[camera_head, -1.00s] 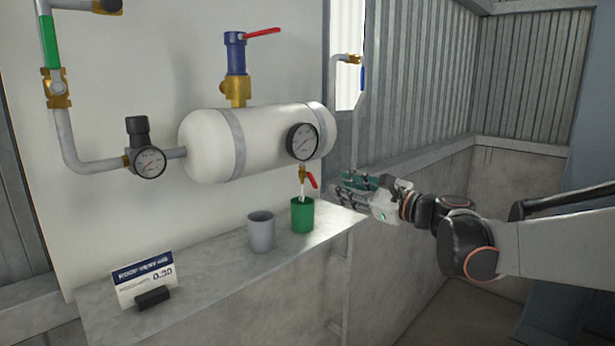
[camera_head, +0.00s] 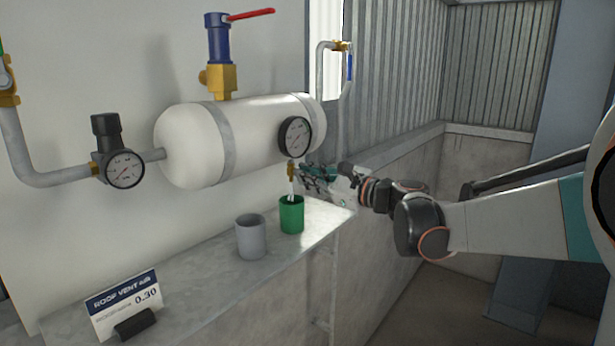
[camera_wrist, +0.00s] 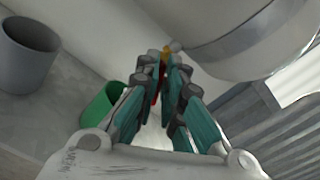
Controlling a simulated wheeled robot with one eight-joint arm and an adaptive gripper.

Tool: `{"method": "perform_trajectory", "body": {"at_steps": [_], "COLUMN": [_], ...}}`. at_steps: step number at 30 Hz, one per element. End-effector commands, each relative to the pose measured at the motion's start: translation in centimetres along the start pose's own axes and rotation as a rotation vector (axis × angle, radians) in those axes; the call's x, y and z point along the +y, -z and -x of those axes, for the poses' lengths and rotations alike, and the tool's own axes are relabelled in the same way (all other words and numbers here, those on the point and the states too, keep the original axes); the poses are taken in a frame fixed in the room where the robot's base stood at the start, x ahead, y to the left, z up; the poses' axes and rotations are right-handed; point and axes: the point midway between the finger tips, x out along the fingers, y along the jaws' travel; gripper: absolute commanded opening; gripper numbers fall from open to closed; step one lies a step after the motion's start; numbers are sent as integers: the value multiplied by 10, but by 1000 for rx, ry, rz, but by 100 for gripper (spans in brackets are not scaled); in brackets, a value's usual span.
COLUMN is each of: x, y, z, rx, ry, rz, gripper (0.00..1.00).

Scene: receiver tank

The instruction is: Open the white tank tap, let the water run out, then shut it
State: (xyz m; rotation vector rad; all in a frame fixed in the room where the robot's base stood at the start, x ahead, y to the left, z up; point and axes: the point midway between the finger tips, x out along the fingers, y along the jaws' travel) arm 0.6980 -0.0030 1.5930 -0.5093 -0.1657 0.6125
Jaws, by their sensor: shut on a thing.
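The white tank (camera_head: 190,145) is fixed along the wall. Its small brass tap (camera_head: 291,172) hangs below the right end, above a green cup (camera_head: 291,216). A pale vertical spout or stream shows between tap and cup; I cannot tell which. My gripper (camera_head: 308,178) reaches in from the right and covers the red lever in the head view. In the wrist view, my gripper (camera_wrist: 163,75) is shut on the red lever (camera_wrist: 155,98), with a thin strip of it visible between the fingers. The brass tap (camera_wrist: 166,54) is just beyond the fingertips.
A grey cup (camera_head: 251,238) stands left of the green one on the concrete ledge (camera_head: 215,288). A sign (camera_head: 125,303) stands at the ledge's front left. A dial gauge (camera_head: 295,137) sits on the tank's end, just above my gripper. A blue valve (camera_head: 218,42) with a red handle stands on top.

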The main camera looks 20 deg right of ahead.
Motion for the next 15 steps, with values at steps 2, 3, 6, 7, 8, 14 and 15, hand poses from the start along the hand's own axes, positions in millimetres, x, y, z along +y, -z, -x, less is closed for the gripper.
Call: {"method": "perform_trajectory", "body": {"at_steps": [2,3,6,7,8,14,15], "x": [0,0,0,0,0,0,1], "y": [0,0,0,0,0,0,0], "z": [0,0,0,0,0,0,0], "rx": [0,0,0,0,0,0,0], "ry": [0,0,-1,-1,-1,-1,-1], "rz": [0,0,1,3,5,55,72], "gripper": [0,0,0,0,0,0,0]}}
